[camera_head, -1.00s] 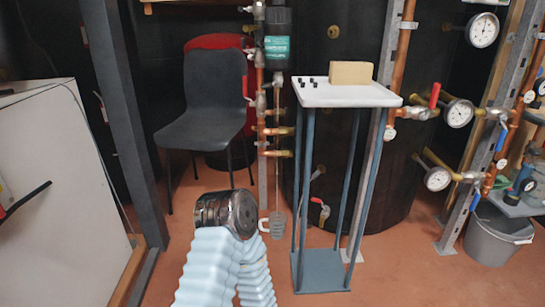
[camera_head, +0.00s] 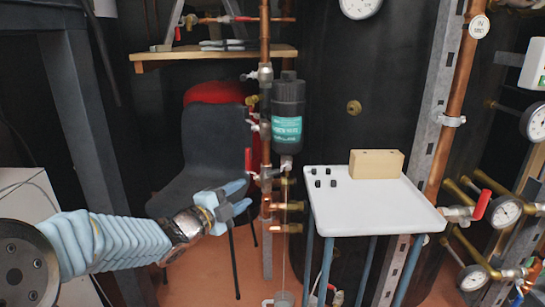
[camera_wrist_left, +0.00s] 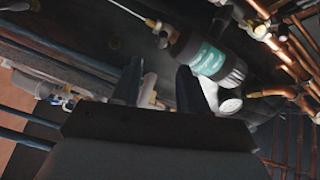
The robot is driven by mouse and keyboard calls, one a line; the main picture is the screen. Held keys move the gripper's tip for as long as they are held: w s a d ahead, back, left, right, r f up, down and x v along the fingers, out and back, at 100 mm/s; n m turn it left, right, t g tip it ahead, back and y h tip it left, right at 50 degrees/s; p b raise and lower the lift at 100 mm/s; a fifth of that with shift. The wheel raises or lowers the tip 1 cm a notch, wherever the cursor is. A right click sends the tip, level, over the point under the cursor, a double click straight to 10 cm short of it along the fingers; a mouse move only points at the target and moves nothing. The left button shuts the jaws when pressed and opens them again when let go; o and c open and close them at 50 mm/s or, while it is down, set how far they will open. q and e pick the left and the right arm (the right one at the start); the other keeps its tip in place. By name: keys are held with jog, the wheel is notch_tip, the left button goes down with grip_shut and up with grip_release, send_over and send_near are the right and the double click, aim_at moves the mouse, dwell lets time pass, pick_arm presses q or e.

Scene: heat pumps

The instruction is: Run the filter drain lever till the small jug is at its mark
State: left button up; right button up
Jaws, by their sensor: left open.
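The filter (camera_head: 288,120), a dark cylinder with a teal label, hangs on the copper pipe; it also shows tilted in the left wrist view (camera_wrist_left: 207,60). A small drain valve (camera_head: 286,165) sits under it; its lever is too small to make out clearly. A thin pale line runs down from there to the small jug (camera_head: 284,299), cut by the bottom edge; its level and mark cannot be read. My left gripper (camera_head: 243,198) is open and empty, left of the pipe and a little below the valve. My right gripper is not in view.
A white-topped stand (camera_head: 375,205) with a wooden block (camera_head: 376,163) and small black pieces is right of the filter. A red lever (camera_head: 248,160) and brass fittings (camera_head: 284,228) project from the pipe. A dark chair (camera_head: 215,150) is behind my left arm.

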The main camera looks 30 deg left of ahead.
aim_at(270, 174)
pick_arm(q)
jog(key=w, duration=0.4)
jog(key=w+d, duration=0.1)
jog(key=w, duration=0.8)
jog(key=shift+w+d+r+p, duration=0.15)
jog(key=shift+w+d+p, duration=0.1)
jog(key=shift+p, duration=0.1)
jog(key=shift+c, duration=0.3)
